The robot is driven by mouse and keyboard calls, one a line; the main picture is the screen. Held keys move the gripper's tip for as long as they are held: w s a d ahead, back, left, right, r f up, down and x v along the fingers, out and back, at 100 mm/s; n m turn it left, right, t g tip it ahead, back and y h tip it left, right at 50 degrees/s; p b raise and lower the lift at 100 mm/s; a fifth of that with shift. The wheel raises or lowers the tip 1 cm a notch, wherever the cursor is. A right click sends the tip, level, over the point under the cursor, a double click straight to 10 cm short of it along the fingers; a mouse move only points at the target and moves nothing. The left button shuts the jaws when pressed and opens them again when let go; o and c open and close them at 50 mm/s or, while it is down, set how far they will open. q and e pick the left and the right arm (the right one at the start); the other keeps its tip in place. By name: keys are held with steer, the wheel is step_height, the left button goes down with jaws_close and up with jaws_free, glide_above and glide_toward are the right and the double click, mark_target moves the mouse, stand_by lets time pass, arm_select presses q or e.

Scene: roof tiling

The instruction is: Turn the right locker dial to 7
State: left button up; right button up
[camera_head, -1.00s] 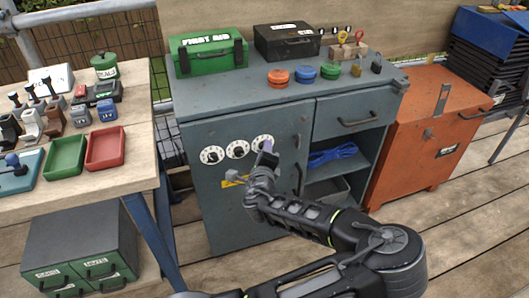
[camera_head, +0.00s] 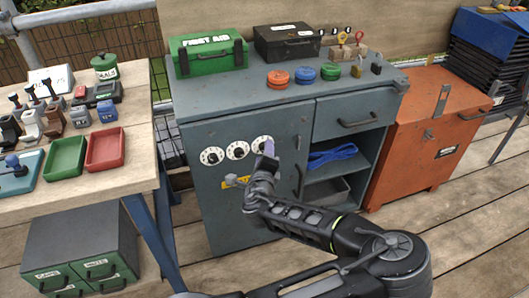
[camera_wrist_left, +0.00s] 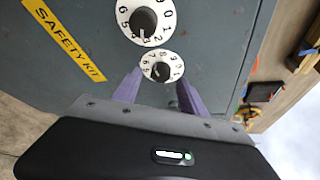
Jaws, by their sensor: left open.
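Three white dials with black knobs sit in a row on the grey cabinet (camera_head: 225,220): the left dial (camera_head: 212,156), middle dial (camera_head: 237,150) and right dial (camera_head: 262,145). My left gripper (camera_head: 267,152) is in front of the right dial and partly covers it. In the left wrist view, the right dial (camera_wrist_left: 162,67) shows between the tips of my open purple fingers (camera_wrist_left: 159,78), one on each side of its knob. I cannot tell whether they touch it. Its pointer setting is too small to read. The middle dial (camera_wrist_left: 146,20) is above it. My right gripper is out of view.
A yellow safety kit label (camera_wrist_left: 64,40) is on the cabinet below the dials. The cabinet's door handle (camera_head: 299,180) is just right of my gripper. A workbench (camera_head: 140,150) with trays stands at left, and an orange chest (camera_head: 415,145) at right.

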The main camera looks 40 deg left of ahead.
arm_select(q)
steer(key=v, duration=0.6)
steer(key=shift+s, duration=0.15)
steer(key=shift+d, duration=0.1)
